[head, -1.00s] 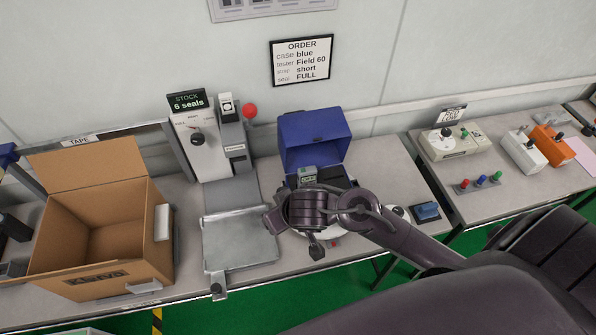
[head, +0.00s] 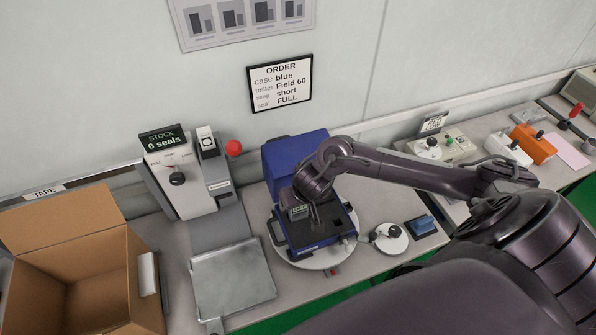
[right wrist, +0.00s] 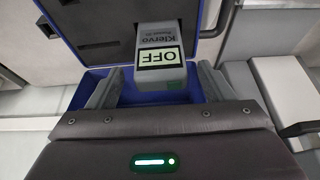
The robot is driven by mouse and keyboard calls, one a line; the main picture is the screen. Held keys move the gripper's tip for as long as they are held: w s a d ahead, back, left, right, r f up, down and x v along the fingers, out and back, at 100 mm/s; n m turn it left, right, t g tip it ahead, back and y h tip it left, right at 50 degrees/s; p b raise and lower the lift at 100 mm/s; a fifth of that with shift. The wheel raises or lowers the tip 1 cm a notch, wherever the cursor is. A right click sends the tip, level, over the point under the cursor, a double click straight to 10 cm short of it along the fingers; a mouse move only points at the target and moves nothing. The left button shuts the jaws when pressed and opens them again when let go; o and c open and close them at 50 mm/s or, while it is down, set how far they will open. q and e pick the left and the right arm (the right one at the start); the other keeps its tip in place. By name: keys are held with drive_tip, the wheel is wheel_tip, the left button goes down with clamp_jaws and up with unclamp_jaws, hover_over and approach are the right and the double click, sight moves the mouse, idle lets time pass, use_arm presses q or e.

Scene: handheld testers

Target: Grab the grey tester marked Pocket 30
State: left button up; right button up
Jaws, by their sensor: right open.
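A grey tester (head: 300,212) stands in the open blue case (head: 285,165), which sits on a round white turntable (head: 300,262). In the right wrist view the tester (right wrist: 161,45) appears upside down, with an "OFF" display and the name "Klervo"; the smaller line under it looks like "Pocket 30" but is hard to read. My right gripper (right wrist: 160,88) is open, with one finger on each side of the tester and gaps visible to both. In the head view the right gripper (head: 318,212) is over the case and partly hides the tester. My left gripper is not in view.
An open cardboard box (head: 75,265) stands at left. A seal machine (head: 180,175) with a metal plate (head: 232,280) is left of the case. An order sign (head: 280,84) reads Field 60.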

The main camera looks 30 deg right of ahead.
drive_tip(key=x, duration=0.3)
drive_tip(key=shift+w+f, duration=0.15)
drive_tip(key=shift+f, duration=0.1)
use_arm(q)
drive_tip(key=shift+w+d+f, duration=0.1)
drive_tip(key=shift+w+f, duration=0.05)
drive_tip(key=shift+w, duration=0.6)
use_arm(e)
drive_tip(key=c, duration=1.1)
